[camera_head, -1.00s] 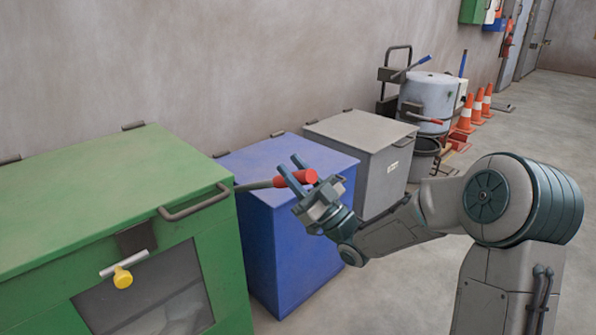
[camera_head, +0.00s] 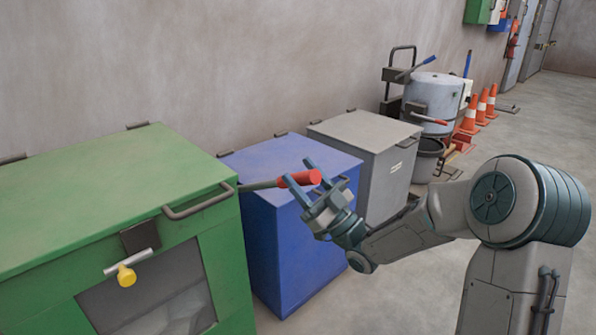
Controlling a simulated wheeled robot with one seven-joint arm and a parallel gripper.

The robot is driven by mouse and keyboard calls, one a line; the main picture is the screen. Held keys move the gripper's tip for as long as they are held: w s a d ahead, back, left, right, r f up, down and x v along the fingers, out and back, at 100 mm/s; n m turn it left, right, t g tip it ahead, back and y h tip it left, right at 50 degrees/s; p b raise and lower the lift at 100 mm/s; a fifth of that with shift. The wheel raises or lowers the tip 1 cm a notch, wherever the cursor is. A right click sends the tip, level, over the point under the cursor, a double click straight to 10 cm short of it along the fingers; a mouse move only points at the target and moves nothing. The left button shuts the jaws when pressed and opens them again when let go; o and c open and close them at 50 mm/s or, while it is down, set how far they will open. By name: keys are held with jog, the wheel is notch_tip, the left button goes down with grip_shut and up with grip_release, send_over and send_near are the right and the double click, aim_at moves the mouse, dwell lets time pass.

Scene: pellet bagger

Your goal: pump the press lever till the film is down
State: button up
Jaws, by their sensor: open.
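The green press (camera_head: 95,195) stands at the left, with a grey loop handle on its lid edge. A grey lever ending in a red grip (camera_head: 302,178) sticks out from its right side, close to level, over the blue box. My gripper (camera_head: 297,180) is open with its two fingers around the red grip, one on each side. I cannot tell whether the fingers touch it. Pale film (camera_head: 180,312) shows behind the dark window in the press front. How far down it lies is unclear.
A yellow knob (camera_head: 126,276) on a small bar sits on the press front. A blue box (camera_head: 290,240) and a grey box (camera_head: 375,160) stand to the right along the wall. A drum (camera_head: 432,95) and orange cones (camera_head: 470,115) are farther back. The floor at right is clear.

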jog(key=v, duration=1.2)
